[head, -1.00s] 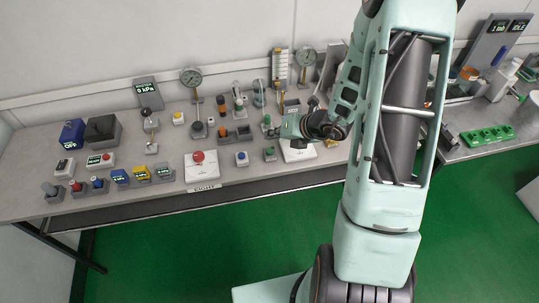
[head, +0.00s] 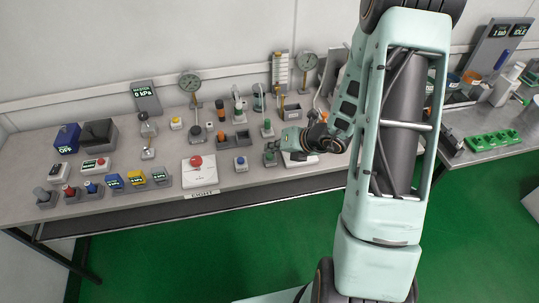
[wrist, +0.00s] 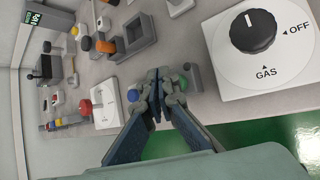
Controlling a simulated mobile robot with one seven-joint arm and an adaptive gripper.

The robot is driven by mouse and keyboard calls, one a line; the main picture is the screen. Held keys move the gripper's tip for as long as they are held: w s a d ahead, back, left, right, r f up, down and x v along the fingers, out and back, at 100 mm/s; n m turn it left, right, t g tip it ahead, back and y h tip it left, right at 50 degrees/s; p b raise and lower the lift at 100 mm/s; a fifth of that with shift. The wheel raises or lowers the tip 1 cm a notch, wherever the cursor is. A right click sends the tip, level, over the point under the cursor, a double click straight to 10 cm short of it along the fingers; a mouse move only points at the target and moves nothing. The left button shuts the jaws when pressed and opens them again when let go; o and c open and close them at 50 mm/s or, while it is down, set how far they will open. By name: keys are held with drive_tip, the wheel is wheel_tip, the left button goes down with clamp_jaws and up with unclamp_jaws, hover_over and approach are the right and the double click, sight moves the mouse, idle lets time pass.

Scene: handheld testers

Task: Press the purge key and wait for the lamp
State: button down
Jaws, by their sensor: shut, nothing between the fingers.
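I cannot read a purge label on any key. A small blue button on a grey block (head: 241,164) and a small green button on a grey block (head: 270,158) stand near the bench's front edge. My gripper (head: 275,142) is shut and empty, above the bench close to the green button. In the wrist view my fingertips (wrist: 156,80) lie between the blue button (wrist: 133,95) and the green button (wrist: 183,83), with the fingers partly in front of the green one. Contact cannot be told. I cannot identify the lamp.
A red mushroom button (head: 196,161) sits on a white plate to the left. A white plate with a black GAS knob (wrist: 252,31) is beside my gripper. Gauges, bottles and bins stand behind. Several coloured testers (head: 136,179) line the left front. A display (head: 146,97) reads 0 kPa.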

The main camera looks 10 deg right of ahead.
sight(271, 156)
drive_tip(key=shift+f, duration=0.15)
idle(0.7)
drive_tip(key=shift+f+b, duration=0.3)
drive_tip(key=shift+b, duration=0.2)
drive_tip(key=shift+f+b, duration=0.5)
idle(0.4)
drive_tip(key=shift+r, duration=0.1)
drive_tip(key=shift+r+p, duration=0.7)
drive_tip(key=shift+r, duration=0.15)
wheel_tip(271, 156, up, 5)
drive_tip(key=p, duration=0.4)
idle(0.8)
